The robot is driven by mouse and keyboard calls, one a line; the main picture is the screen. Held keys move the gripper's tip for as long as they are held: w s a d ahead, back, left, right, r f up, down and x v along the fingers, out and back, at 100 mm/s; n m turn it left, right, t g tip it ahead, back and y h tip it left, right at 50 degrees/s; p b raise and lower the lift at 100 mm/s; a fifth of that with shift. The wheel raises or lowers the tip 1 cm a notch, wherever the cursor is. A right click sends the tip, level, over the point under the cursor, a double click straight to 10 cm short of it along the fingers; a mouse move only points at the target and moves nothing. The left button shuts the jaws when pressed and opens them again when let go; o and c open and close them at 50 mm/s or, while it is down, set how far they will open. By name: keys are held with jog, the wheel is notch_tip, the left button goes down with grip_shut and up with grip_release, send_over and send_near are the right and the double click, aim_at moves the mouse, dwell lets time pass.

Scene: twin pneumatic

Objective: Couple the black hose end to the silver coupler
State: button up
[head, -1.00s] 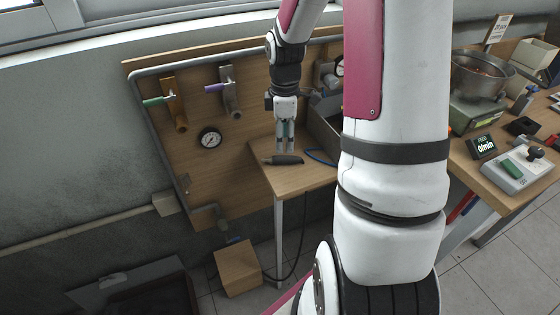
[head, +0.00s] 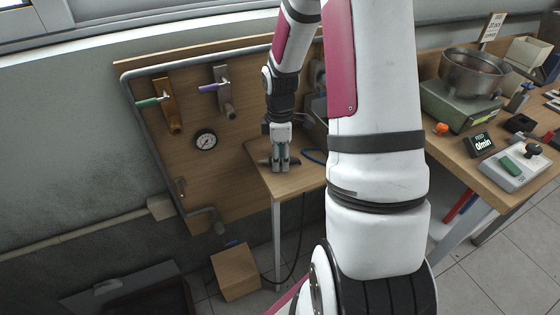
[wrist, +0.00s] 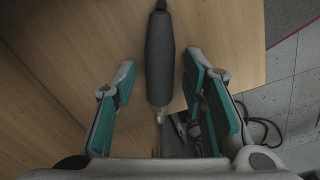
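The black hose end (wrist: 158,55) lies on the small wooden table and fills the middle of the wrist view, with a brass-coloured tip at its lower end. My gripper (wrist: 160,72) is open, with one teal-padded finger on each side of the hose end and a gap on both sides. In the head view my gripper (head: 280,166) is down at the table and hides most of the hose end. The silver coupler (head: 229,110) is on the wooden board at the back, under a valve with a purple handle (head: 208,88).
A brass-coloured coupler (head: 174,126) with a green-handled valve is left of the silver one. A pressure gauge (head: 205,141) is below them. A grey bin (head: 315,107) and a blue hose (head: 314,156) are right of my gripper. A wooden box (head: 236,272) stands on the floor.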

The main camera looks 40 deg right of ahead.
grip_shut()
jog(key=shift+r, duration=0.1)
